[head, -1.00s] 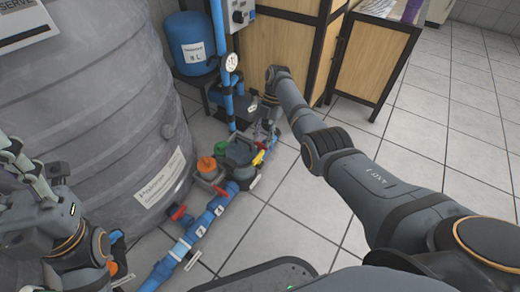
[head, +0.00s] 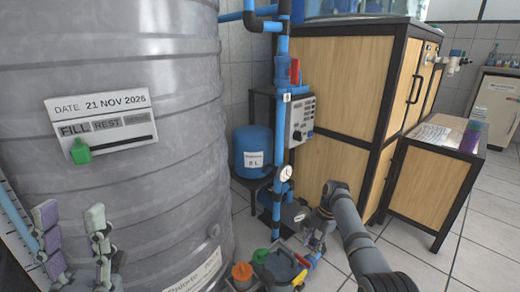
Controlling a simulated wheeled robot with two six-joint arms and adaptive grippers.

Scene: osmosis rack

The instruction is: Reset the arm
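My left gripper (head: 73,215) shows at the lower left in front of the grey ribbed tank. Its two padded fingers point up and stand apart with nothing between them. My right arm (head: 350,225) comes in from the bottom right and bends at the far end. My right gripper (head: 314,243) hangs down from that bend, close to the pipe fittings on the floor. It is small and partly lost among the fittings, so I cannot tell whether its fingers are open or touching anything.
The grey tank (head: 150,190) fills the left, with a date sign (head: 100,120) and green slider (head: 80,151). Blue pipes (head: 281,130) with a gauge (head: 285,172) rise beside a wooden cabinet (head: 335,100). Orange (head: 242,271) and green (head: 260,256) caps sit low. Tiled floor (head: 405,265) is open at the right.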

